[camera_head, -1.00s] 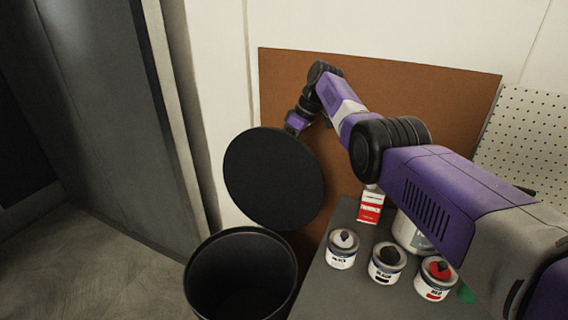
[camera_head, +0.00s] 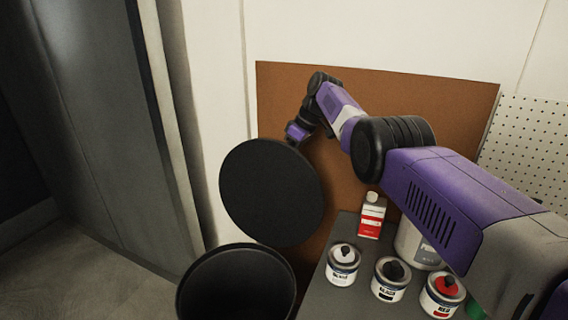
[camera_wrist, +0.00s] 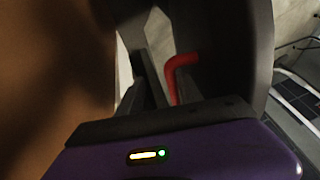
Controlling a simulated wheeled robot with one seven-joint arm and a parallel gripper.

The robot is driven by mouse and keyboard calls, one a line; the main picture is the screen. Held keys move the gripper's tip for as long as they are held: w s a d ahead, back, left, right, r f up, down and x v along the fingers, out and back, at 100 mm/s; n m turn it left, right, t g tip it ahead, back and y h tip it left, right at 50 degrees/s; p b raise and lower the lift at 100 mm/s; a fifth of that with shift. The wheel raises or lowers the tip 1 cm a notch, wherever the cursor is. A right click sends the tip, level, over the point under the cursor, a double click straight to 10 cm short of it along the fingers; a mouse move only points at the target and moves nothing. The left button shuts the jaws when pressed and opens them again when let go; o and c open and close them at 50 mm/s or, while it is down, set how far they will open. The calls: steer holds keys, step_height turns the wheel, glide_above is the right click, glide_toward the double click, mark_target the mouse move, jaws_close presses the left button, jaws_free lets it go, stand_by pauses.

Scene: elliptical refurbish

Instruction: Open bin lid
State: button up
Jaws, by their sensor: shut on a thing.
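The black round bin lid (camera_head: 271,192) stands steeply tilted above the open mouth of the dark bin (camera_head: 237,286) in the head view. My gripper (camera_head: 294,137) is at the lid's upper edge, its fingertips hidden behind the lid. In the wrist view the lid (camera_wrist: 225,55) is a dark surface on the right. A red bent handle (camera_wrist: 178,72) shows beside it, between my gripper's dark fingers (camera_wrist: 155,90). My gripper is shut on this handle, though the exact contact is dim and partly hidden.
A grey table (camera_head: 322,285) right of the bin carries several paint cans, including one with a red top (camera_head: 443,292), and a red-and-white container (camera_head: 371,216). A brown board (camera_head: 400,100) leans on the wall behind. Floor (camera_head: 85,265) to the left is clear.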

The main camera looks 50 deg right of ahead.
steer(key=shift+s+f, duration=0.1)
steer(key=shift+f, duration=0.25)
steer(key=v, duration=0.8)
steer(key=shift+r+p, duration=0.2)
steer(key=shift+p, duration=0.1)
